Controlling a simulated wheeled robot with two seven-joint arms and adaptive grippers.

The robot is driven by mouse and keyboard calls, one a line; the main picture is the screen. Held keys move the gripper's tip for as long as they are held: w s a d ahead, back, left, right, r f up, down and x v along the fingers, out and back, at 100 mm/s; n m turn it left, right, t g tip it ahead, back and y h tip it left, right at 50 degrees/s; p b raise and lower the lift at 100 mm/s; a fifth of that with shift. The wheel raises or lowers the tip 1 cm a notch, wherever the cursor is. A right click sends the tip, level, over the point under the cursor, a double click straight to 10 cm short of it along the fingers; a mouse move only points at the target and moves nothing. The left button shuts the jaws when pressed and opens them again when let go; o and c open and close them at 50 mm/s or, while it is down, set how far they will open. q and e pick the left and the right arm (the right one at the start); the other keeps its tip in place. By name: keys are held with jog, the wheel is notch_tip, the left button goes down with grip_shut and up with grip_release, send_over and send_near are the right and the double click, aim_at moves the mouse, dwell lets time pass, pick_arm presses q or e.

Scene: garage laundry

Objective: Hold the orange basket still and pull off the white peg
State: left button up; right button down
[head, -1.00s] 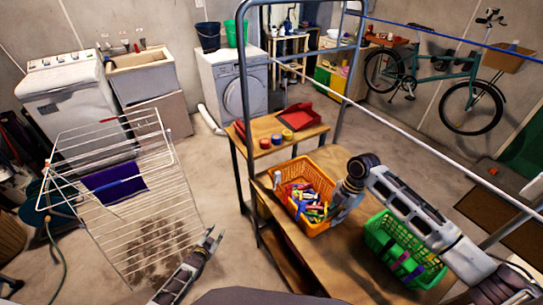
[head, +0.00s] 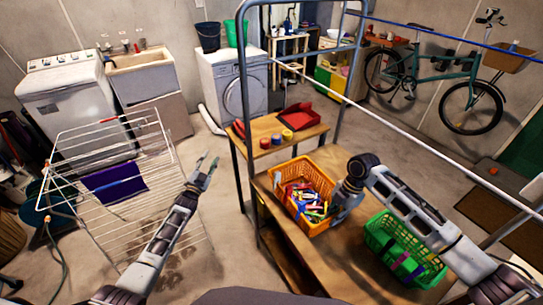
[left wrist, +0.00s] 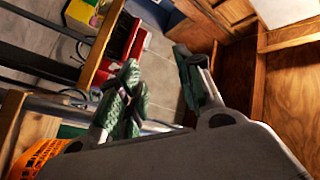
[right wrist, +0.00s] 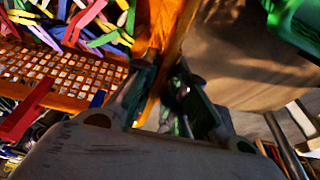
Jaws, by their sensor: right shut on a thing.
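The orange basket (head: 323,168) stands on the wooden table, full of coloured pegs (head: 306,197). A small pale thing, which looks like the white peg (head: 277,180), is at the basket's left rim; its grip on the rim is too small to make out. My right gripper (head: 340,212) is at the basket's right side, shut on its wall; the orange wall runs between the fingers (right wrist: 165,75) in the right wrist view. My left gripper (head: 208,172) is open and empty in the air, left of the table and apart from the basket. Its spread fingers show in the left wrist view (left wrist: 157,65).
A green basket (head: 408,243) stands right of the orange one, below my right arm. A metal post (head: 245,110) rises between my left gripper and the basket. A drying rack (head: 100,190) stands at the left.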

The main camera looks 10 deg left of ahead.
pick_arm(q)
jog(key=w+d+r+m+t+h, duration=0.15)
jog(key=r+m+h, duration=0.25)
jog(key=r, duration=0.8)
jog(key=w+d+r+m+t+h, duration=0.15)
jog(key=r+m+h, duration=0.25)
jog(key=r, duration=0.8)
jog(key=s+d+r+m+g+h, duration=0.4)
jog(key=d+r+m+g+h, duration=0.5)
jog(key=r+m+h, duration=0.3)
jog(key=s+d+f+m+g+y, duration=0.2)
jog(key=s+d+f+m+g, duration=0.1)
jog(key=d+m+g, duration=0.3)
jog(key=s+d+f+m+g+y, duration=0.1)
jog(key=s+d+f+m+g, duration=0.15)
jog(key=d, duration=0.45)
jog(key=s+d+f+m+g+y, duration=0.2)
jog(key=d+f+m+g, duration=0.1)
jog(key=d+m+g, duration=0.35)
jog(key=s+d+f+m+y, duration=0.1)
jog(key=s+d+f+y, duration=0.15)
jog(key=f+y, duration=0.45)
jog(key=w+a+f+t+y, duration=0.2)
jog(key=a+f+y, duration=0.3)
jog(key=f+y, duration=0.2)
jog(key=shift+w+a+m+y, duration=0.35)
jog(key=shift+a+m+y, duration=0.05)
jog(key=shift+y, duration=0.3)
